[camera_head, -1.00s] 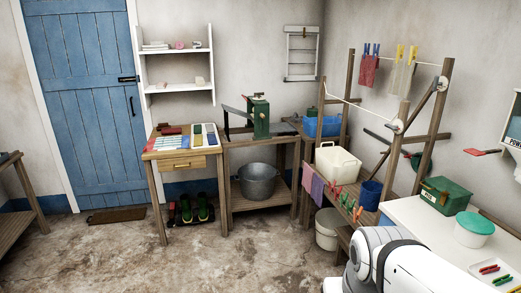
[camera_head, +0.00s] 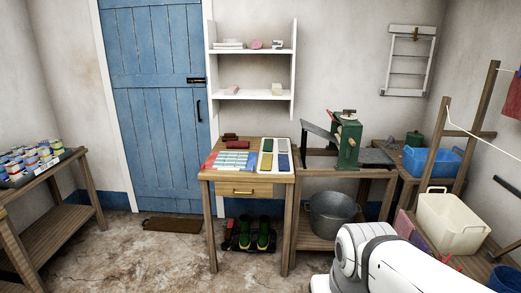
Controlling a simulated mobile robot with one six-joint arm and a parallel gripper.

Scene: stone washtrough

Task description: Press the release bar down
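A green upright machine (camera_head: 347,142) with a dark arm or board reaching left stands on a wooden bench (camera_head: 338,173) right of centre. A small red part shows near its top. I cannot make out for certain which part is the release bar at this distance. My white arm fills the lower right corner, in front of the bench. My gripper is out of view.
A wooden table (camera_head: 237,188) with a drawer stands left of the bench, with coloured items on top. A metal tub (camera_head: 333,214) sits on the bench's lower shelf. A cream bin (camera_head: 450,222) and blue basin (camera_head: 432,161) stand right. Floor at left centre is open.

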